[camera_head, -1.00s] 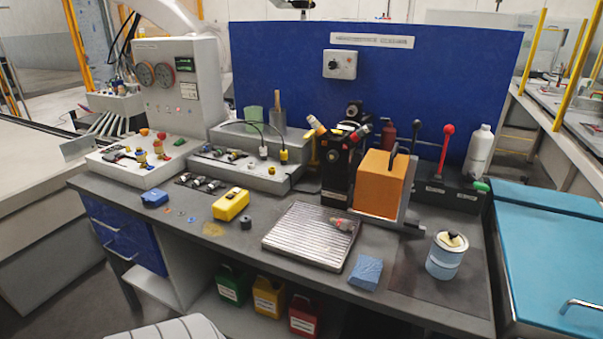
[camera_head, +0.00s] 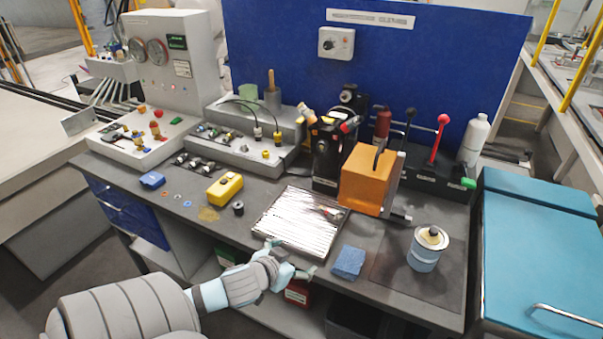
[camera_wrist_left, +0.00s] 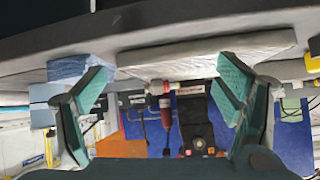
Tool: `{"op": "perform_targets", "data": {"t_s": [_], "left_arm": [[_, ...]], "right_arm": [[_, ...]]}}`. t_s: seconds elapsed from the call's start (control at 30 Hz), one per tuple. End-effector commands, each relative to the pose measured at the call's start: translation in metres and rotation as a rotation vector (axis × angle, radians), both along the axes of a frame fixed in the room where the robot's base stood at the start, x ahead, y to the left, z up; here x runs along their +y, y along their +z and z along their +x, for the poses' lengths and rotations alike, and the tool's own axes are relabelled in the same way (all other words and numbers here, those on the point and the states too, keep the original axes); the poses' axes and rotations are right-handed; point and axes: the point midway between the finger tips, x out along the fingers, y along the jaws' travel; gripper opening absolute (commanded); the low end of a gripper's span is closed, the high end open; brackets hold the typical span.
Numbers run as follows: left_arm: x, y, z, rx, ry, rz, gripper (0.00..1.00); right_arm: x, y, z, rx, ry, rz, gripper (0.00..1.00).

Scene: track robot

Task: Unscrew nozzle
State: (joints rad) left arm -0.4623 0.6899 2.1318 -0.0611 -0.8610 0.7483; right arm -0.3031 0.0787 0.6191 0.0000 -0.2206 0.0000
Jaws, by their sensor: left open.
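A small grey and red part (camera_head: 331,211) lies on the ribbed metal tray (camera_head: 283,232) on the workbench; I cannot tell whether it is the nozzle. A black device (camera_head: 327,152) with several coloured heads stands behind the tray. My left gripper (camera_head: 291,257) is at the bench's front edge, just in front of the tray, with its fingers spread and empty. In the left wrist view the open fingers (camera_wrist_left: 161,92) show with teal pads, and nothing is between them. My right gripper is out of view.
An orange block (camera_head: 367,180) stands right of the black device. A blue cloth (camera_head: 348,262) and a white-blue can (camera_head: 424,256) are on the right. A yellow box (camera_head: 224,188) and small rings lie on the left. Coloured bins stand on the shelf below.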

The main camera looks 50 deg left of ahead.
Motion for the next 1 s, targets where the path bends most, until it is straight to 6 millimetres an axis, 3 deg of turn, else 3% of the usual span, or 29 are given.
{"op": "perform_targets", "data": {"t_s": [0.03, 0.1, 0.23, 0.37, 0.73, 1.0], "left_arm": [[0.013, 0.019, 0.018, -0.066, -0.016, 0.0, 0.84], [0.018, 0.044, 0.037, -0.149, -0.043, -0.032, 0.84], [0.021, 0.062, 0.055, -0.215, -0.068, -0.07, 0.84], [0.024, 0.052, 0.073, -0.224, -0.066, -0.078, 0.84], [0.034, 0.01, 0.158, -0.221, -0.068, -0.082, 0.84], [0.038, 0.001, 0.182, -0.218, -0.071, -0.075, 0.84]], "right_arm": [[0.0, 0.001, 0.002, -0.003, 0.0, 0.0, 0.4], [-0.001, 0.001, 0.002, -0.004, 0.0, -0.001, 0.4], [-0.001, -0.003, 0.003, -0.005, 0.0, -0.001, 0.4], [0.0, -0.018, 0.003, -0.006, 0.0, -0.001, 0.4], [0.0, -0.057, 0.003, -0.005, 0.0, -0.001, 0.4], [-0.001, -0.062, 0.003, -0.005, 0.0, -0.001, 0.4]]}}
